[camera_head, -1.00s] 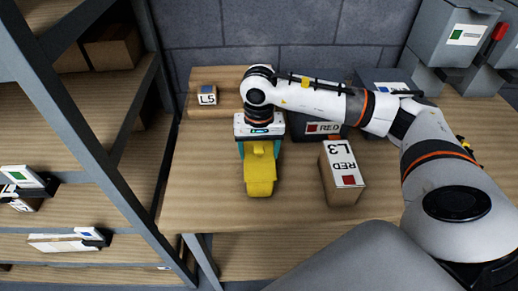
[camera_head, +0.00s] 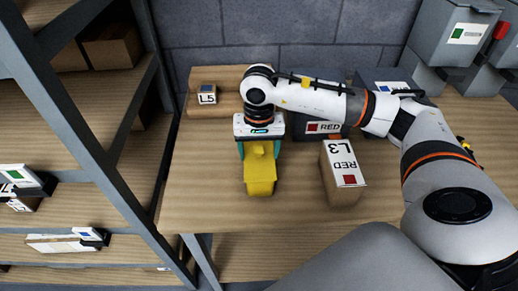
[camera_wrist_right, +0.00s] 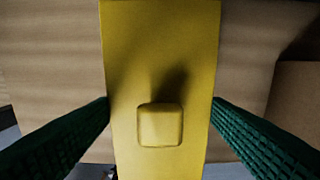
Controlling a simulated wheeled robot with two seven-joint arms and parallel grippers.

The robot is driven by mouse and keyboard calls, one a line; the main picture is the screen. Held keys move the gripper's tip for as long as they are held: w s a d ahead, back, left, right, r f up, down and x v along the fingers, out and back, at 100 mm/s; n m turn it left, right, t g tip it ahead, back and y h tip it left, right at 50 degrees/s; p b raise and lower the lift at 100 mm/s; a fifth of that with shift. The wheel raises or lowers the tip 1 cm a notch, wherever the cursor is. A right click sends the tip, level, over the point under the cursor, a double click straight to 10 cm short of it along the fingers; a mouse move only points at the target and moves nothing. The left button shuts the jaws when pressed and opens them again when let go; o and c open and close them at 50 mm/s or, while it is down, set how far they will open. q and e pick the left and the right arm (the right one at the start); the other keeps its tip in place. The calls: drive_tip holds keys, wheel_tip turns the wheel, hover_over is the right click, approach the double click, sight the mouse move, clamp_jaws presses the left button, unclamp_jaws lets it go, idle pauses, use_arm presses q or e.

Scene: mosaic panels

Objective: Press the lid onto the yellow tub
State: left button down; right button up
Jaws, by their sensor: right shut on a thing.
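My right gripper (camera_head: 260,157) points down over the yellow tub (camera_head: 261,188) on the wooden table. Its green fingers stand on either side of a yellow lid, shut on it. In the right wrist view the lid (camera_wrist_right: 160,50) is a long flat yellow panel with a square raised knob (camera_wrist_right: 160,125) between the fingers (camera_wrist_right: 160,128). Lid and tub share one colour, and the gripper covers the far part, so I cannot tell whether the lid is fully seated or slightly raised. My left gripper is not in view.
A box marked L3 RED (camera_head: 342,172) stands close to the right of the tub. A dark bin labelled RED (camera_head: 323,127) is behind it. A small L5 box (camera_head: 207,95) sits at the back left. Metal shelving (camera_head: 125,140) borders the left; the table's front left is clear.

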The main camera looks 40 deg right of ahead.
drive_tip(key=shift+f, duration=0.2)
idle(0.5)
drive_tip(key=o, duration=1)
drive_tip(key=shift+o, duration=0.6)
drive_tip(key=shift+r, duration=0.1)
drive_tip(key=shift+r+p, duration=1.4)
drive_tip(key=shift+r, duration=2.05)
clamp_jaws()
